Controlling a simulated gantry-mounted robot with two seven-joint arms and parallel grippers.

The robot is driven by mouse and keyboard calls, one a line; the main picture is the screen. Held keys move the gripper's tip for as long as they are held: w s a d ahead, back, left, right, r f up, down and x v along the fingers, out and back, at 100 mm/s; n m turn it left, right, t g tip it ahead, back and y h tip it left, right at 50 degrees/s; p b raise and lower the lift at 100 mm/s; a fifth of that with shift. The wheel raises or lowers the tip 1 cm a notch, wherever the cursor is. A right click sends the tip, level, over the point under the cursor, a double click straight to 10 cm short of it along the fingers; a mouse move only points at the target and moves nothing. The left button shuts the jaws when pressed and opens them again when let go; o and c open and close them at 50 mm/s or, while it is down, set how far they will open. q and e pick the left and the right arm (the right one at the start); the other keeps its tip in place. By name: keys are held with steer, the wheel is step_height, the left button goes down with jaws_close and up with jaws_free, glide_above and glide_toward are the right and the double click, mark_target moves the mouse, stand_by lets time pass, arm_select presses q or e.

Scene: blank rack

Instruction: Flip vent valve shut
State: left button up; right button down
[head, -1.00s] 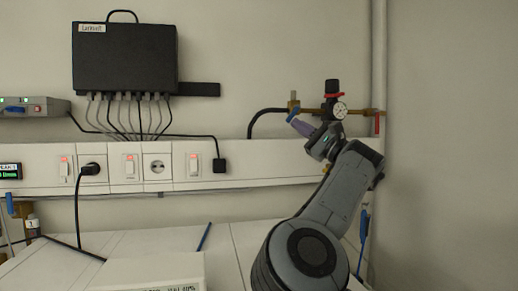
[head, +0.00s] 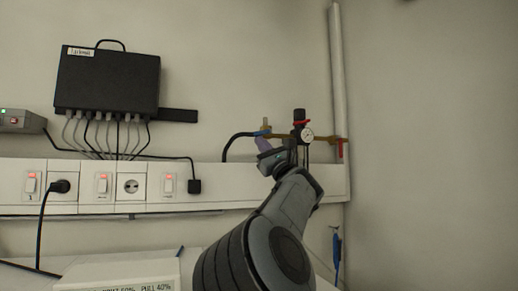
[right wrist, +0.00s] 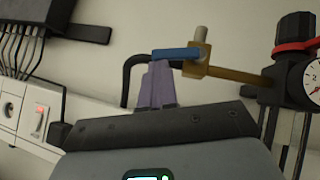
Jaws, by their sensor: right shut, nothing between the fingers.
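The valve has a blue lever (head: 262,133) on a brass fitting at the left end of a brass pipe, beside a black hose. In the right wrist view the blue lever (right wrist: 176,54) lies roughly level, pointing left from the brass body (right wrist: 200,65). My right gripper (head: 263,144) is shut and empty, its purple fingers just below the lever. In the right wrist view the fingertips (right wrist: 157,68) are close under the lever; I cannot tell if they touch it. My left gripper is not in view.
A black regulator with a red ring (head: 300,122) and a gauge (head: 307,135) stand right of the lever. A red handle (head: 340,150) hangs at the pipe's right end. A white socket rail (head: 225,180) runs below. A black box (head: 107,82) with several cables hangs at left.

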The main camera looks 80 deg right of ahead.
steer(key=w+d+f+b+v, duration=0.1)
steer(key=b+v, duration=0.5)
steer(key=v, duration=0.6)
steer(key=shift+f, duration=0.95)
steer(key=shift+r, duration=0.1)
